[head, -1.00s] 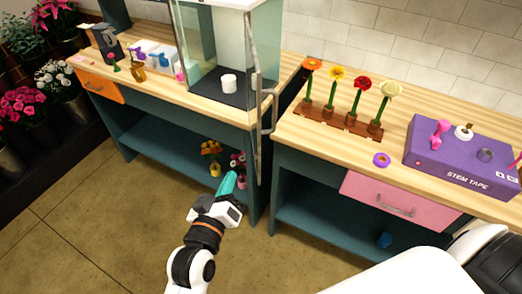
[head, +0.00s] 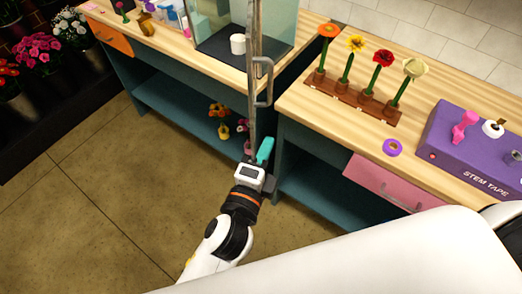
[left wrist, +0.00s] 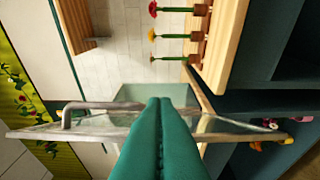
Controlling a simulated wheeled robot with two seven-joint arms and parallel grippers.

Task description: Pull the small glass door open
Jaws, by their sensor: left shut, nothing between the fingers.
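The small glass door (head: 252,95) is seen nearly edge-on in the head view, standing out from the front of the glass case (head: 285,25). Its metal handle (head: 264,80) is on its right side. My left gripper (head: 265,150), with teal fingers, is shut and empty near the door's lower end, below the handle. In the left wrist view the shut fingers (left wrist: 160,140) cover the middle of the door (left wrist: 225,126), and its handle (left wrist: 80,110) is to their left. Whether they touch the door I cannot tell. My right gripper is out of view.
A white cup (head: 238,44) stands in the case. On the right table are a rack (head: 350,102) of several flowers, a purple tape ring (head: 393,147) and the purple stem tape box (head: 470,150). A pink drawer (head: 385,182) is below. The floor at left is clear.

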